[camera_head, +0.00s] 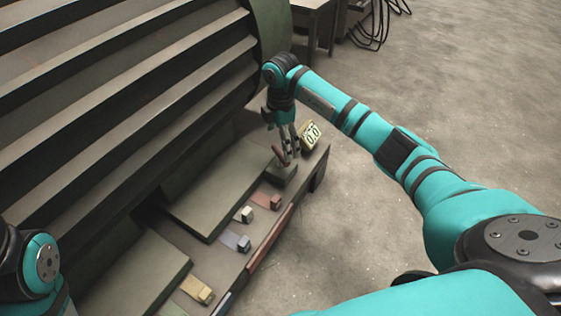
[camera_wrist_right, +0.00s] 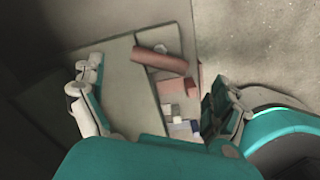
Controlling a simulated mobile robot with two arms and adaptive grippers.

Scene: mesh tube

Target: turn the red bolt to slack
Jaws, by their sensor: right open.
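The red bolt appears to be the small red block-like piece (camera_head: 275,202) on the bench, with a flat reddish patch beside it. It also shows in the right wrist view (camera_wrist_right: 190,87). My right gripper (camera_head: 288,157) points down over the far end of the bench, beyond the red piece. A red-brown rod (camera_head: 280,155) shows by its fingers. In the right wrist view the open fingers (camera_wrist_right: 150,80) stand wide apart, with the rod (camera_wrist_right: 160,60) beyond them; I see no grip on it. My left gripper is out of view; only part of that arm shows.
A white-green piece (camera_head: 247,214), a blue piece (camera_head: 243,243) and a yellow piece (camera_head: 203,294) line the bench's front. A display reading 0.0 (camera_head: 311,135) stands at the far end. A large ribbed structure (camera_head: 110,100) rises at left. Open floor (camera_head: 360,255) lies right.

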